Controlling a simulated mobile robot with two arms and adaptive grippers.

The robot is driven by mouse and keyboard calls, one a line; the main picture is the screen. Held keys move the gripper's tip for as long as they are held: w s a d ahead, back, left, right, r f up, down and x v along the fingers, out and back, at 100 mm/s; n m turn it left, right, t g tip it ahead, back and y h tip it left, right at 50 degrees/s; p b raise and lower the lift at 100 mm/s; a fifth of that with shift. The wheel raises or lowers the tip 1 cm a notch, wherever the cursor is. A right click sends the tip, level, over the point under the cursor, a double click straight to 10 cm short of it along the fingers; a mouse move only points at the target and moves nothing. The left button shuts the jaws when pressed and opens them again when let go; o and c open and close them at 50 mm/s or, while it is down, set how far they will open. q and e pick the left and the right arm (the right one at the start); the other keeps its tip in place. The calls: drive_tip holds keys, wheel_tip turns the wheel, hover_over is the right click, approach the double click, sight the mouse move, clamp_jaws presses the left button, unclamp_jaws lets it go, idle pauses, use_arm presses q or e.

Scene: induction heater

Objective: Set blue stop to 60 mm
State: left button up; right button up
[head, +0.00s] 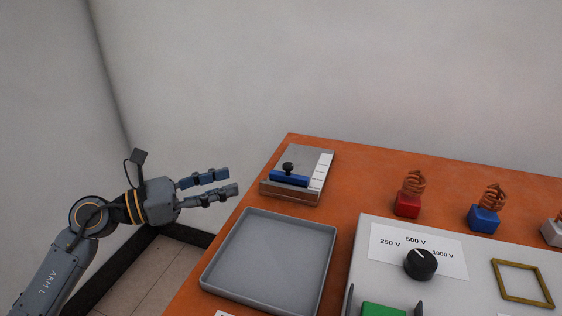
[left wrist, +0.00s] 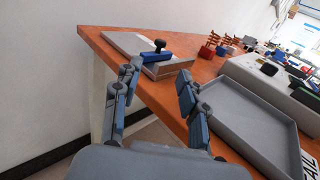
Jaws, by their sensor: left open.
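The blue stop (head: 289,179) is a blue bar with a black knob on top. It lies across a grey metal block (head: 309,158) at the far left corner of the orange table, near the block's front end. A white scale strip (head: 321,172) runs along the block's right side; its marks are too small to read. In the left wrist view the blue stop (left wrist: 155,57) shows ahead, beyond the fingertips. My left gripper (head: 233,182) is open and empty, left of the block and apart from it, beside the table's left edge. My right gripper is not in view.
A grey tray (head: 225,226) lies in front of the block. A panel with a black voltage dial (head: 420,264) stands to the right. Red (head: 407,205) and blue (head: 484,218) blocks with copper coils stand behind it. A wall is at the back; the table's left edge is near my gripper.

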sight(289, 173)
use_arm(q)
drive_tip(key=x, duration=1.3)
clamp_jaws()
